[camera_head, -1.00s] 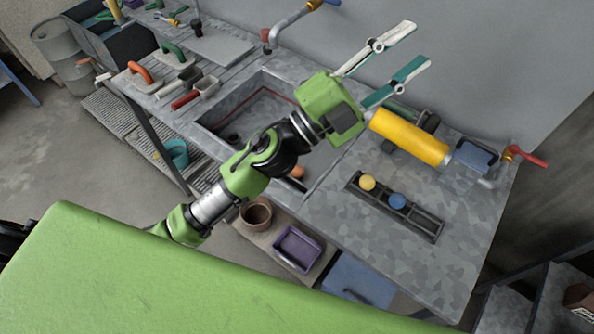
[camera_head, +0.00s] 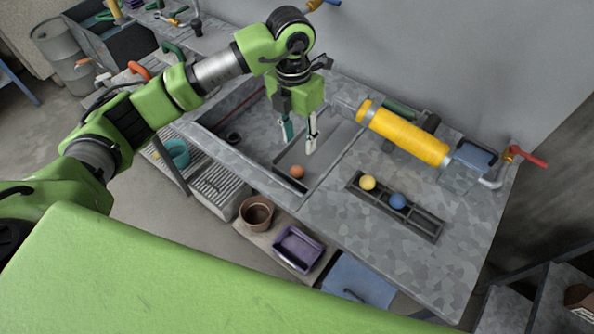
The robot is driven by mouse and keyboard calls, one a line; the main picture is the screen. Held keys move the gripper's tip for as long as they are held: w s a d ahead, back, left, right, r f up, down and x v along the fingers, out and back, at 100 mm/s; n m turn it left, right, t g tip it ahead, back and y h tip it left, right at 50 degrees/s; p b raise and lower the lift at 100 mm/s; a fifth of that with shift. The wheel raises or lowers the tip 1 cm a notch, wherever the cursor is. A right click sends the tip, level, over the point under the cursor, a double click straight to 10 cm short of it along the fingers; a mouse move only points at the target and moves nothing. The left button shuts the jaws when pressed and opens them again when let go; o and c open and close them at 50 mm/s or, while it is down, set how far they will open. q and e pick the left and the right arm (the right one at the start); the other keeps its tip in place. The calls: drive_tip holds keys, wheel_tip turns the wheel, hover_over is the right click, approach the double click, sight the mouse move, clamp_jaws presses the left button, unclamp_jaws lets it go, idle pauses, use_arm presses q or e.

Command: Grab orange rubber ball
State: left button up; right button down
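The orange rubber ball (camera_head: 297,172) lies in the sunken basin (camera_head: 262,158) of the grey workbench, close to the basin's front right part. My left gripper (camera_head: 299,146) points down above the basin, behind the ball in the picture. Its two fingers, one teal and one white, are apart with nothing between them. The fingertips are clear of the ball. My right gripper is out of view.
A black tray (camera_head: 413,219) holds a yellow ball (camera_head: 367,183) and a blue ball (camera_head: 398,201) on the bench to the right. A yellow cylinder (camera_head: 408,135) lies behind it. A brown pot (camera_head: 257,212) and purple bin (camera_head: 298,247) stand below the bench.

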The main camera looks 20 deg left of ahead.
use_arm(q)
drive_tip(key=p, duration=0.2)
hover_over(297, 168)
drive_tip(key=shift+y, duration=0.3)
drive_tip(key=f, duration=0.7)
drive_tip(key=shift+a, duration=0.25)
drive_tip(key=shift+f, duration=0.65)
drive_tip(key=shift+s+d+f+p, duration=0.1)
drive_tip(key=shift+f+p, duration=0.15)
drive_tip(key=shift+p, duration=0.2)
wheel_tip(297, 168, down, 4)
drive_tip(key=shift+d+r+p, duration=0.15)
drive_tip(key=shift+r+p, duration=0.05)
drive_tip(key=shift+p, duration=0.7)
drive_tip(key=shift+f, duration=0.55)
drive_tip(key=c, duration=0.7)
